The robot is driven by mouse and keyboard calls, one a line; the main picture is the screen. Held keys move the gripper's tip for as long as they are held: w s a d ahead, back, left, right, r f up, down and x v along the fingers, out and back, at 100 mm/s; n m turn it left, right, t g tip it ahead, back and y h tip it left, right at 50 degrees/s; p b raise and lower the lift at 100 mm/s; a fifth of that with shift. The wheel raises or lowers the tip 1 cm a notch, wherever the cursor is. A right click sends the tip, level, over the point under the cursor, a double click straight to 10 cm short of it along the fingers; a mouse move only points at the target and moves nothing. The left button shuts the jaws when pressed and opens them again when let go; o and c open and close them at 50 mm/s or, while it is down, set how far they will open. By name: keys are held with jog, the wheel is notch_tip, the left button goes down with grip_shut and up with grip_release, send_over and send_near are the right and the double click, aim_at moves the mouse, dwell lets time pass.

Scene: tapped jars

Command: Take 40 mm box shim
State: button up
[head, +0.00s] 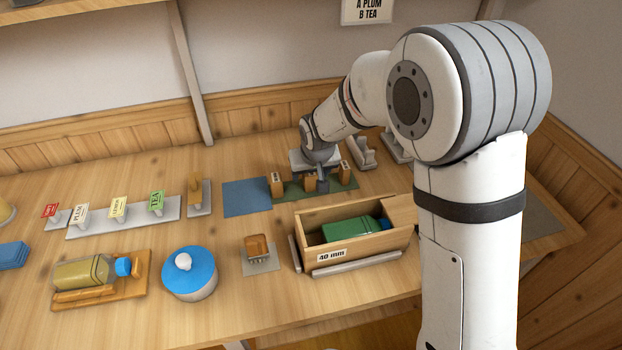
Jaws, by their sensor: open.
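Several small wooden blocks stand on a green mat (293,192) at the back of the bench: a left block (276,186), a middle block (310,184) and a right block (346,173). They look like the shims; their marks are too small to read, so I cannot tell which is 40 mm. My gripper (323,184) points down at the mat, beside the middle block, between it and the right one. It is open; its fingers are small and partly hidden, and I cannot tell whether they straddle a block. A wooden box (302,254) labelled "40 mm" holds a green bottle (345,230) lying down.
A blue mat (246,197) lies bare left of the green mat. Grey rails edge the wooden box. A blue-lidded jar (190,280), a small wooden piece on a grey plate (262,267) and a bottle on a wooden cradle (88,272) stand in front. My arm hides the right side.

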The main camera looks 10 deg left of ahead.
jog(key=shift+x, duration=1.2)
jog(key=c, duration=1.1)
